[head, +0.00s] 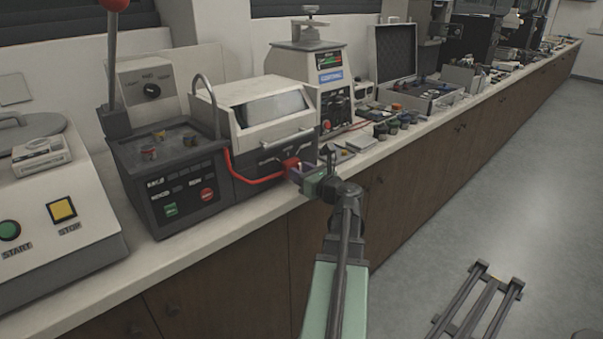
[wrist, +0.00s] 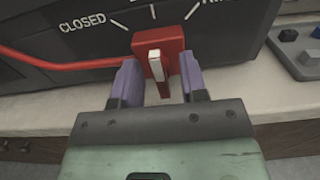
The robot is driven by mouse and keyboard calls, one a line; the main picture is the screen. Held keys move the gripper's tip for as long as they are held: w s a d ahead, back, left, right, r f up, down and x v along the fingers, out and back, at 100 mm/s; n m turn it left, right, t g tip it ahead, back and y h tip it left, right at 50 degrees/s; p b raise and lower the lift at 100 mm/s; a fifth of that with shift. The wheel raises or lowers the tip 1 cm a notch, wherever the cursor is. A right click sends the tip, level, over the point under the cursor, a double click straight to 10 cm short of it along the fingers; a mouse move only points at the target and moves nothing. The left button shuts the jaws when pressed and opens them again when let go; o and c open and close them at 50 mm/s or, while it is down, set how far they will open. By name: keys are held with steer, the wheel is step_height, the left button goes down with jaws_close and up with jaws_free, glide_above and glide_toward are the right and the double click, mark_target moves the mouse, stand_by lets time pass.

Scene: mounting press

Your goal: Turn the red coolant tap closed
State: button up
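The red coolant tap (wrist: 161,42) sits on the dark front face of a machine, with a pale-edged lever that sticks out toward my gripper. In the wrist view the word CLOSED and a white tick are up and left of the tap, another tick is above it, and a third is up and right with its label cut off. My gripper (wrist: 161,88) is open, its two purple fingers on either side of the lever, with gaps visible. In the head view the tap (head: 290,163) is partly hidden by my gripper (head: 302,173).
A red hose (head: 250,180) runs left from the tap along the machine (head: 268,115). A control box (head: 175,180) with green and red buttons stands to the left. Dials and small parts (head: 385,128) lie on the bench to the right.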

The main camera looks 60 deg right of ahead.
jaws_close()
steer(key=shift+n, duration=0.3)
steer(key=n, duration=0.4)
steer(key=shift+a, duration=0.15)
steer(key=shift+f+n, duration=0.1)
steer(key=shift+n, duration=2)
jaws_free()
